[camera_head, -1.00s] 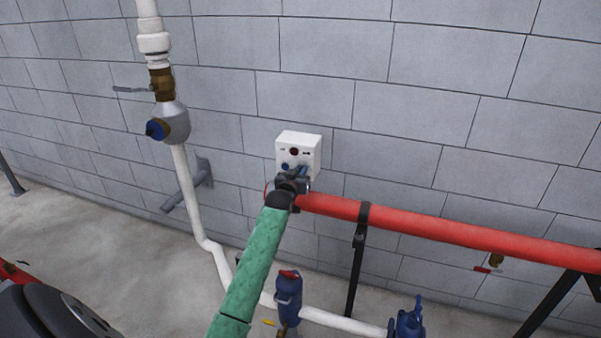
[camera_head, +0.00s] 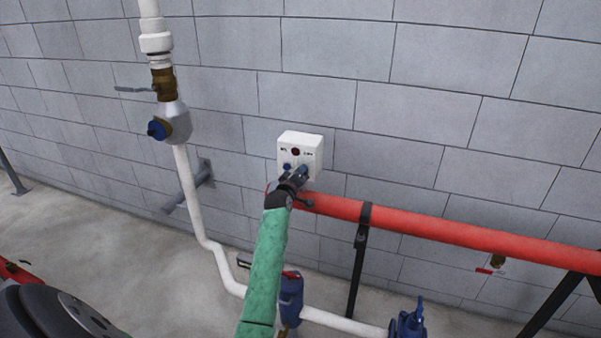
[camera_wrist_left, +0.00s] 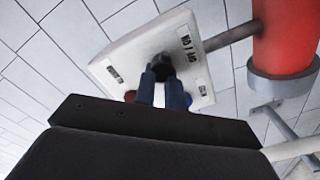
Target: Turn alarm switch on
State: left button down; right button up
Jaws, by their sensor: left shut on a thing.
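The alarm box (camera_head: 312,147) is a white box on the grey block wall, with a red round part (camera_head: 295,152) and a blue knob (camera_head: 287,167) on its face. My left gripper (camera_head: 302,171) reaches up to the box's lower right face. In the left wrist view the box (camera_wrist_left: 120,52) is seen from close by, with printed labels. There the blue fingers of my left gripper (camera_wrist_left: 164,78) are shut on a dark switch knob (camera_wrist_left: 161,64). The fingers hide part of the knob. My right gripper is not in view.
A red pipe (camera_head: 440,230) runs along the wall to the right, just below the box, on black supports. A white pipe with a valve (camera_head: 170,125) stands at left. Blue valves (camera_head: 408,322) sit low in front. The wall above the box is clear.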

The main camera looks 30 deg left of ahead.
pick_arm(q)
jog(key=shift+n, duration=0.8)
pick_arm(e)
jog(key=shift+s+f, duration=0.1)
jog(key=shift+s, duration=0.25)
pick_arm(q)
jog(key=shift+a, duration=0.1)
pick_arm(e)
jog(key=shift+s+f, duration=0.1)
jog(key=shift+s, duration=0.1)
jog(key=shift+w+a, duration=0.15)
pick_arm(q)
jog(key=c, duration=1.5)
grip_release()
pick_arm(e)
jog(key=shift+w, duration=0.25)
